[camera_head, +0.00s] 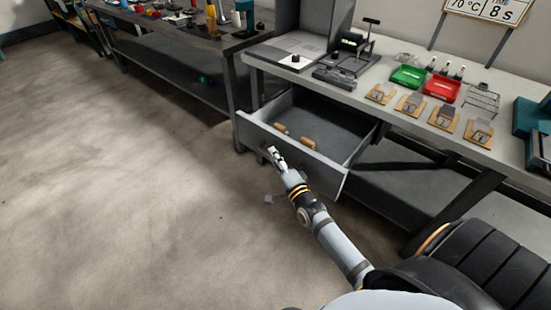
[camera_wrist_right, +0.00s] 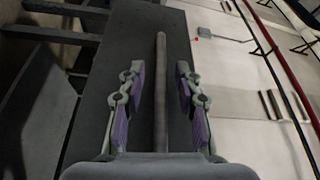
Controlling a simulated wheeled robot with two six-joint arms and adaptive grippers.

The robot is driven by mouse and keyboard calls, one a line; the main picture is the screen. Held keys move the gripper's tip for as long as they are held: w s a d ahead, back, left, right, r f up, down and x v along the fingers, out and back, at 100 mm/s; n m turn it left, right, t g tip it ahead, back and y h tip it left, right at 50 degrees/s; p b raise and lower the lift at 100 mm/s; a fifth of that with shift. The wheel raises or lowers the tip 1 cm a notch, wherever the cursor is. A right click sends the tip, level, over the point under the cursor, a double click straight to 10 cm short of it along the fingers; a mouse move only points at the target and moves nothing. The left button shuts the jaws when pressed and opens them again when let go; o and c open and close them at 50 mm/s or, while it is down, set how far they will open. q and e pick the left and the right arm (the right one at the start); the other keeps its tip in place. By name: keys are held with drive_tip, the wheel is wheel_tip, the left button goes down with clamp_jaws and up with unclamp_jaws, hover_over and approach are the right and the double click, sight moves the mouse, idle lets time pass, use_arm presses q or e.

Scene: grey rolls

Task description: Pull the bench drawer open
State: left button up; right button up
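The bench drawer (camera_head: 335,128) is a grey box under the workbench, pulled out in the head view, with its inside showing. Its front panel (camera_head: 312,152) faces my right arm. My right gripper (camera_head: 275,156) is at the outer face of that panel. In the right wrist view the drawer's bar handle (camera_wrist_right: 161,100) runs between the two purple-padded fingers of the right gripper (camera_wrist_right: 157,88). The fingers stand apart, with a gap on each side of the bar. My left gripper is not in view.
A few small tan-ended items (camera_head: 281,129) lie in the drawer. The workbench top (camera_head: 392,118) carries a green tray (camera_head: 408,76), a red tray (camera_head: 442,88) and several small boards. The floor (camera_head: 130,190) to the left is clear.

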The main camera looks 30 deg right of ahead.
drive_tip(key=shift+s, duration=0.25)
drive_tip(key=s, duration=1.1)
drive_tip(key=shift+s+f, duration=0.25)
drive_tip(key=shift+f, duration=0.15)
